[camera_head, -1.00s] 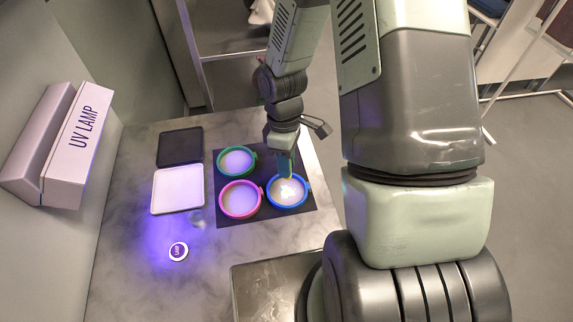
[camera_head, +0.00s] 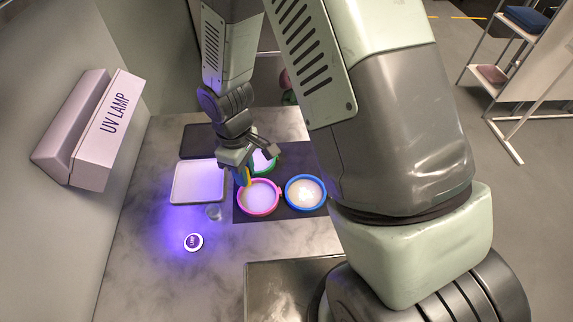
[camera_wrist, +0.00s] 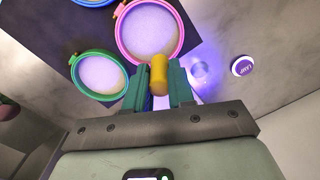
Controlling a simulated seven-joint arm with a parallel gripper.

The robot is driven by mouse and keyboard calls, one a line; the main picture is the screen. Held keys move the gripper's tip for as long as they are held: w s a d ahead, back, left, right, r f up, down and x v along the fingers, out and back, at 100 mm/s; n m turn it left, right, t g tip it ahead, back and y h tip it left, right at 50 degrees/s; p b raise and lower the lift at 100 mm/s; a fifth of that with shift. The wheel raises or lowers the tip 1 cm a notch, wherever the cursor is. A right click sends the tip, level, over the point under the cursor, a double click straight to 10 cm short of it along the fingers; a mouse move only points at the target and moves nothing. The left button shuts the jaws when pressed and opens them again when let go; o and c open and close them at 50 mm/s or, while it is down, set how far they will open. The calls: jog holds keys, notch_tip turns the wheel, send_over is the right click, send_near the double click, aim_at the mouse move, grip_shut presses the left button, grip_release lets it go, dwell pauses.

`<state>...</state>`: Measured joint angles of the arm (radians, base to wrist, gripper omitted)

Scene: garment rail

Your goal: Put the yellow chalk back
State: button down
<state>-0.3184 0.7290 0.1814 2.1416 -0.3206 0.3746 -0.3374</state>
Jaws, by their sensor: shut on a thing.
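My gripper (camera_head: 243,180) is shut on the yellow chalk (camera_wrist: 159,75), a short stubby cylinder held between the teal fingers in the wrist view. In the head view a sliver of yellow shows at the fingertips. The gripper hangs near the left edge of the pink ring (camera_head: 259,198), which holds a pale surface. The green ring (camera_head: 263,162) is partly hidden behind my gripper. The blue ring (camera_head: 305,193) is to the right, with a pale surface. The white tray (camera_head: 197,184) lies left of the gripper.
A black tray (camera_head: 197,140) lies behind the white one. A small clear cup (camera_head: 214,212) stands before the white tray, near the round lamp button (camera_head: 193,242). The UV lamp (camera_head: 108,130) is on the left wall. The rings sit on a dark mat (camera_head: 285,213). The front counter is bare.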

jog(key=s+a, duration=0.4)
jog(key=a, duration=0.5)
jog(key=shift+t, duration=0.4)
jog(key=shift+w+a+f, duration=0.1)
jog(key=shift+w+f, duration=0.05)
jog(key=shift+f, duration=2)
jog(key=shift+f, duration=0.6)
jog(key=shift+f, duration=0.35)
jog(key=shift+f, duration=0.3)
jog(key=c, duration=0.6)
grip_release()
jog(key=shift+o, duration=0.2)
